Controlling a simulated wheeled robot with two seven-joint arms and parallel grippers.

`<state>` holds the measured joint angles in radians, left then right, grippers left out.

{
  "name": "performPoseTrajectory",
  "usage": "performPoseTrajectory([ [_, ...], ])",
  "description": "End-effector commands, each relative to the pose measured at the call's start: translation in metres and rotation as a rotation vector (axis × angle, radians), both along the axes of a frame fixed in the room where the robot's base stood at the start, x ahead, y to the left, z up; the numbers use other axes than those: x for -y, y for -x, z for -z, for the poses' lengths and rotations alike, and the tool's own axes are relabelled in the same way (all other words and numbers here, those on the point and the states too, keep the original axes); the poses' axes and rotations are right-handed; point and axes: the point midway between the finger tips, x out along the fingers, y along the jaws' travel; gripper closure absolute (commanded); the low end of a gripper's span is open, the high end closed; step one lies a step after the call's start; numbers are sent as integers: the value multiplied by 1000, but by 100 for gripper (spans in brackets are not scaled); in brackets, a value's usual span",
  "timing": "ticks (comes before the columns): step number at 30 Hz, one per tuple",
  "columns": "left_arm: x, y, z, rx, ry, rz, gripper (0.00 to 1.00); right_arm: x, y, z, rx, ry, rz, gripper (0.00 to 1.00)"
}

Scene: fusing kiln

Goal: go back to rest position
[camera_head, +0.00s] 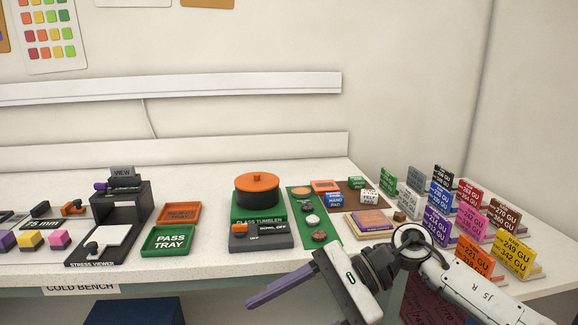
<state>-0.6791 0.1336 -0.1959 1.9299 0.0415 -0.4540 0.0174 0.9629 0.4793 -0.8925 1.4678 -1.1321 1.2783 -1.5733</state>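My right gripper (285,290) reaches in from the lower right, in front of the bench's front edge. One purple finger shows at the top end of its palm, pointing left and down. The other finger is mostly cut off by the bottom edge. The fingers stand apart, and I see nothing held between them. My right forearm runs back to the lower right corner. My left arm and gripper are not in view.
The white bench (200,270) carries a stress viewer (118,205), a green pass tray (168,241), a glass tumbler (257,190) and several coloured label blocks (513,257) near my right forearm. A blue box (135,311) stands below the bench.

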Motion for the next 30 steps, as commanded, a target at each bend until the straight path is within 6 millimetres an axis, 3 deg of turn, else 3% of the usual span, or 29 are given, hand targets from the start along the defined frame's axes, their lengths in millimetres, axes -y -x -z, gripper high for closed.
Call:
performPoseTrajectory([
  [2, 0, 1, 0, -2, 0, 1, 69, -28, 13, -6, -255, -176, 116, 39],
  [5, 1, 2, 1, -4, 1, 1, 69, -42, 11, -19, -610, -381, 271, 39],
  [8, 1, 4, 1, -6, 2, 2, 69, -37, -4, -22, -994, -574, 421, 39],
  [11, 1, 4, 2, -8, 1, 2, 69, -15, -24, -5, -1403, -758, 563, 39],
  [14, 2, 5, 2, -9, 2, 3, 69, 19, -40, 34, -1823, -941, 694, 39],
  [16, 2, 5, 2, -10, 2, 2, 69, 47, -43, 74, -2119, -1077, 780, 39],
  [20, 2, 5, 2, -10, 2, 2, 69, 97, -24, 159, -2612, -1332, 908, 39],
  [21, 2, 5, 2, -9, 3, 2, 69, 110, -12, 185, 2602, 1339, -892, 39],
  [23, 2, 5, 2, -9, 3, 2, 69, 128, 10, 221, 2411, 1266, -807, 39],
  [27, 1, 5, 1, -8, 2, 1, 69, 159, 73, 292, 2012, 1133, -645, 39],
  [30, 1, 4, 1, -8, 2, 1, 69, 172, 115, 325, 1798, 1071, -564, 39],
])
